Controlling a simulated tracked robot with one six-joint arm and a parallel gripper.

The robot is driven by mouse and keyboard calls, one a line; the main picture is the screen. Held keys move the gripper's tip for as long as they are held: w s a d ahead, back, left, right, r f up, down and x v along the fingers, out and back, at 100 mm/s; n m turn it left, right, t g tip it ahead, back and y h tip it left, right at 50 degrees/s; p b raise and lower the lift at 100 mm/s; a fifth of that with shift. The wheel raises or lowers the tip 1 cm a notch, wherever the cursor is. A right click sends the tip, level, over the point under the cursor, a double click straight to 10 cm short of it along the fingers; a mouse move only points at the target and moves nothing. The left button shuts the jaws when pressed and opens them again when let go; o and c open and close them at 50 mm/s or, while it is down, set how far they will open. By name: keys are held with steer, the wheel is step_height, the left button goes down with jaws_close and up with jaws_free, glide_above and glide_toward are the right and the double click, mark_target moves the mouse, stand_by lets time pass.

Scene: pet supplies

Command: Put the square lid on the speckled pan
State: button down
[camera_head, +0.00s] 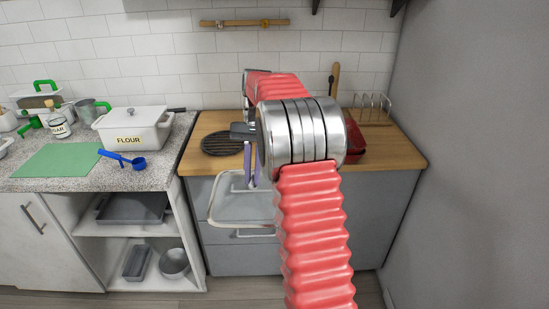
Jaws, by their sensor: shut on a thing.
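A square lid (232,207) with a clear pane and a pale rim hangs in front of the grey drawers, below the worktop edge. My gripper (252,183) has purple fingers pointing down and is shut on the lid near its far side; my arm partly hides the grip and the lid's right side. I cannot make out a speckled pan for sure. A dark red vessel (355,143) on the wooden worktop is mostly hidden behind my arm, and I cannot tell whether it is the pan.
A dark round slatted trivet (222,143) lies on the wooden worktop (405,155). A wire rack (372,107) stands at the back right. A white flour box (133,130), blue scoop (125,160) and green mat (62,160) are on the left counter. A grey wall bounds the right.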

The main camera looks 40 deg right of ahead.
mark_target(214, 203)
steer(key=w+a+f+n, duration=0.1)
steer(key=a+f+n, duration=0.1)
steer(key=a, duration=0.1)
steer(key=w+a+f+n+h, duration=0.1)
steer(key=a+f+n, duration=0.1)
steer(key=a+f, duration=0.1)
steer(key=w+a+f+n+g+h, duration=0.1)
steer(key=a+f+n, duration=0.1)
steer(key=a, duration=0.3)
steer(key=shift+w+a+f, duration=0.1)
steer(key=shift+a+f, duration=0.05)
steer(key=shift+a, duration=0.1)
steer(key=a+f+n+h, duration=0.1)
steer(key=a+f+n, duration=0.2)
steer(key=a, duration=0.6)
steer(key=shift+w+a+f, duration=0.15)
steer(key=shift+f, duration=0.75)
